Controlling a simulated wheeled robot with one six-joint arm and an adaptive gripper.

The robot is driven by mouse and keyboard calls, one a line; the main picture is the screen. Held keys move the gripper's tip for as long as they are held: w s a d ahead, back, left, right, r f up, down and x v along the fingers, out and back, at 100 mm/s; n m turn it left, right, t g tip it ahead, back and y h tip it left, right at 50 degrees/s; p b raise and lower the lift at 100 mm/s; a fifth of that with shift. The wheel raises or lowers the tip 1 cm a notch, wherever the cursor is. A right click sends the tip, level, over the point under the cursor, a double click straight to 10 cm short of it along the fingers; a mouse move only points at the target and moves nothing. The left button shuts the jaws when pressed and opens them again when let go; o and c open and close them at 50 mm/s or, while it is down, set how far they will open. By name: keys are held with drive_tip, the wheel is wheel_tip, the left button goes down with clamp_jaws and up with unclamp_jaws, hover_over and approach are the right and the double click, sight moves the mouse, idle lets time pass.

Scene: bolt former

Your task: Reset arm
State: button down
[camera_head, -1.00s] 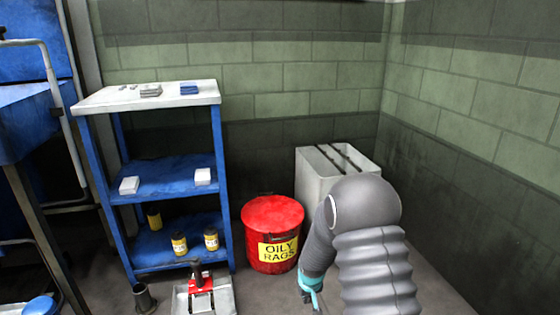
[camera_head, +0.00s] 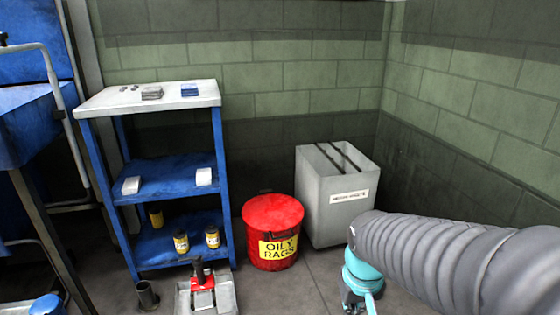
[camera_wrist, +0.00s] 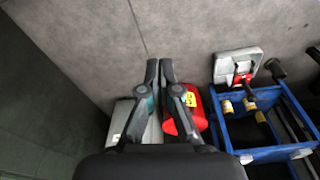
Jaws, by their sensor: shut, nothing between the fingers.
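My arm, in a grey ribbed sleeve, comes in from the right edge of the head view and reaches toward the middle. My gripper (camera_head: 360,303) hangs at its end, low in the picture, in front of the grey bin. In the wrist view my gripper (camera_wrist: 159,64) shows its two dark fingers side by side with the tips together. It is shut and empty. No object touches the fingers. In the head view the fingertips are small and partly cut off by the bottom edge.
A red oily-rags can (camera_head: 272,232) and a grey open-topped bin (camera_head: 335,205) stand near the gripper. A blue shelf (camera_head: 175,180) with a pale top stands left. A grey tray (camera_head: 226,296) with a red tool lies on the floor. Walls close off the back and right.

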drive_tip(key=s+r+t+p, duration=0.1)
drive_tip(key=s+r+t, duration=0.1)
drive_tip(key=r, duration=0.4)
drive_tip(key=s+d+r+t+p, duration=0.1)
drive_tip(key=s+r+t, duration=0.1)
drive_tip(key=s+r, duration=0.3)
drive_tip(key=shift+s+d+r+m, duration=0.2)
drive_tip(key=shift+d+r+m, duration=0.05)
drive_tip(key=shift+r+m, duration=0.15)
